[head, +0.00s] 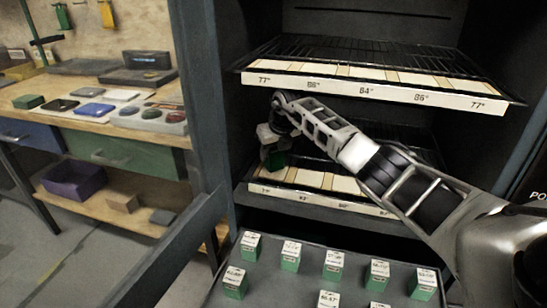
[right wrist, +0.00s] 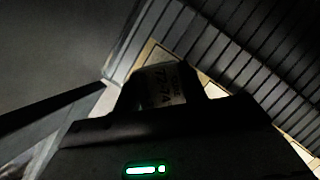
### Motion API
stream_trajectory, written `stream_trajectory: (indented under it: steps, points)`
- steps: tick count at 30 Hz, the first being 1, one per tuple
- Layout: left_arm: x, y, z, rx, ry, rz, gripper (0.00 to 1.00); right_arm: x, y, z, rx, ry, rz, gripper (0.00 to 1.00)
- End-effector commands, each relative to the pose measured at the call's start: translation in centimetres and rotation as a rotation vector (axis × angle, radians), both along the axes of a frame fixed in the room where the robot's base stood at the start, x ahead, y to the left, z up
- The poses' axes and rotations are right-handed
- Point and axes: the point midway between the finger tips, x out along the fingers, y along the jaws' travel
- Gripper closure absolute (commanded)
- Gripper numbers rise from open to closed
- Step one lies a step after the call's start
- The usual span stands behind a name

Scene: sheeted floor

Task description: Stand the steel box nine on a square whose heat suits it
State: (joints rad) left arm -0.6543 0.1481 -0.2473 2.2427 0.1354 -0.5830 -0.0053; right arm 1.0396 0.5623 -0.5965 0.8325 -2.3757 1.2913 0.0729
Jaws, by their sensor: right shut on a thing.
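My right gripper (head: 271,142) reaches into the dark open cabinet at the left end of the lower shelf. It is shut on a small box with a green lower part (head: 277,160). In the right wrist view the box's pale printed label (right wrist: 163,86) shows between the dark fingers, but I cannot read it surely. The box is over or beside the leftmost pale squares; I cannot tell whether it touches them. The lower shelf (head: 335,201) has pale squares and a front strip with small temperature figures, the leftmost seeming 79°. My left gripper is out of view.
The upper shelf (head: 372,92) carries a wire rack, pale squares and temperature labels, with 77° at both ends. Several green and white labelled boxes stand on a grey tray (head: 262,296) in front. A workbench (head: 150,127) with tools stands at left.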

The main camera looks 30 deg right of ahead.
Motion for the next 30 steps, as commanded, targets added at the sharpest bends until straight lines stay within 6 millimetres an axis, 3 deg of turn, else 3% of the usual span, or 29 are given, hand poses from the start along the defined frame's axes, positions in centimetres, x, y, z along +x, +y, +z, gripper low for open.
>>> stream_trajectory:
  steps: [3,15,16,18,30]
  points:
    - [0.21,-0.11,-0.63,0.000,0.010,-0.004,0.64,-0.01,0.01,-1.32,0.000,-0.001,0.000,0.90]
    - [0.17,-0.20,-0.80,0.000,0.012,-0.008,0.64,0.00,-0.05,-1.72,-0.001,-0.003,0.000,0.90]
    - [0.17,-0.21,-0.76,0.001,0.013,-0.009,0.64,-0.05,-0.06,-1.76,-0.001,-0.001,0.000,0.53]
    - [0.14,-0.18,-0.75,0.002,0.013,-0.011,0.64,-0.05,-0.06,-1.73,-0.001,0.000,0.000,0.37]
    - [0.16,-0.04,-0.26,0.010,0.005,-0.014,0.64,-0.24,-0.14,-0.84,-0.002,-0.003,-0.001,0.37]
